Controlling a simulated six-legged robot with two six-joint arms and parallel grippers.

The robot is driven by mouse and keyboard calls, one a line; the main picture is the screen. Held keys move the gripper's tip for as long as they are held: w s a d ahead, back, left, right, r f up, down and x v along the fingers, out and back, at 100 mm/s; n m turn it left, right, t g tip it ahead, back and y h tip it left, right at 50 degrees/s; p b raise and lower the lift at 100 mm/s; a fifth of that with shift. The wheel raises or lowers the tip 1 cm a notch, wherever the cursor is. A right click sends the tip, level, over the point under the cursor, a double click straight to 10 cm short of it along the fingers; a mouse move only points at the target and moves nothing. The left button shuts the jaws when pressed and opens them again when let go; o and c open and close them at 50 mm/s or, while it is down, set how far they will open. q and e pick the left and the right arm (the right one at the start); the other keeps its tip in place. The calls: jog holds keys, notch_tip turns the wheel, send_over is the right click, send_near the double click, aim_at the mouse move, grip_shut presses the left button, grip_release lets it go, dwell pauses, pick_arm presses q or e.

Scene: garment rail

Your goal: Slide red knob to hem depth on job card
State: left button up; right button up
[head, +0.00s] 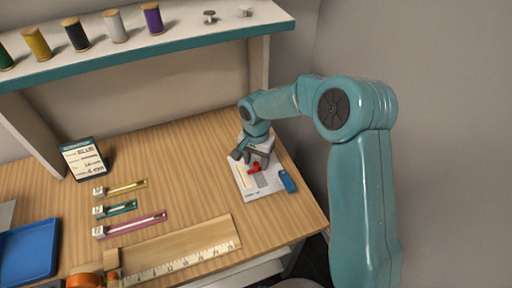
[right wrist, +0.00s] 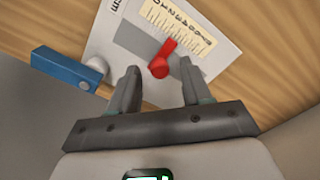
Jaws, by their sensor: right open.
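The red knob (head: 254,169) sits on a white gauge plate (head: 274,191) near the table's right edge. In the right wrist view the red knob (right wrist: 160,68) has a red pointer that reaches toward a cream number scale (right wrist: 178,25). My right gripper (right wrist: 158,88) is open, with its fingers on either side of the knob and apart from it. In the head view my right gripper (head: 249,157) is over the far part of the plate. The job card (head: 85,158) stands at the back left; its writing is too small to read surely. My left gripper is not in view.
A blue block (head: 288,181) is at the plate's right side. A wooden ruler (head: 180,250), several coloured strips (head: 130,223) and a blue tray (head: 28,250) lie to the left. A shelf (head: 180,42) with thread spools overhangs the back. Bare tabletop lies between strips and plate.

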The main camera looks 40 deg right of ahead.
aim_at(256, 164)
notch_tip(256, 164, up, 16)
dwell(0.3)
jog(key=shift+s, duration=0.1)
